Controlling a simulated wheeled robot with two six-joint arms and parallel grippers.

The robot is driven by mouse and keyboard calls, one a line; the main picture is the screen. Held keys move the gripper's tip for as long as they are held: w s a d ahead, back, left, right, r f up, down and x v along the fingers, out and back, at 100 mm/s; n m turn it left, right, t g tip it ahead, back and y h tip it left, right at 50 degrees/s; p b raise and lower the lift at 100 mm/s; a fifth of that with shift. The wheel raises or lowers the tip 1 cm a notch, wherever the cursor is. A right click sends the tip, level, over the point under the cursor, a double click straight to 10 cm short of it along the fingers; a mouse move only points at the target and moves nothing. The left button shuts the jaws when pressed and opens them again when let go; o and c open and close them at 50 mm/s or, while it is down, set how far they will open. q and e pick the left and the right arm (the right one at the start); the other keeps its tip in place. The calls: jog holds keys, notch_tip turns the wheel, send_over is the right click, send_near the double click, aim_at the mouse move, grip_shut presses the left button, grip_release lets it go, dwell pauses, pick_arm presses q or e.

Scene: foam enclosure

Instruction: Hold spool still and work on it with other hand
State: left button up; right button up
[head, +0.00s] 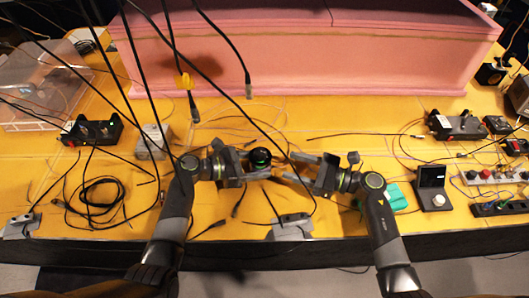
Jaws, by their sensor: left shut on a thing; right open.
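The spool (260,157) looks like a small dark round piece with a green ring, near the middle of the yellow table. My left gripper (256,168) comes in from the left and is shut on the spool, partly hiding it. My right gripper (287,168) comes in from the right. It is open, its fingers pointing left toward the spool with a small gap. Whether a fingertip touches the spool is too small to tell.
A pink foam wall (300,60) stands behind. Black cables hang in front of it from above. A coiled black cable (95,195) lies at left, and a clear plastic box (40,80) stands at back left. A small display stand (432,185) and a teal block (397,196) sit at right.

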aim_at(266, 152)
jog(key=w+n+g, duration=0.1)
jog(key=w+d+n+g+y, duration=0.1)
jog(key=shift+w+d+r+g, duration=0.1)
jog(key=shift+d+r+g, duration=0.15)
jog(key=shift+r+g, duration=0.15)
jog(key=shift+w+d, duration=0.1)
jog(key=shift+w+r, duration=0.1)
jog(key=shift+r, duration=0.05)
jog(key=x, duration=1.2)
jog(key=shift+s, duration=0.2)
jog(key=c, duration=1)
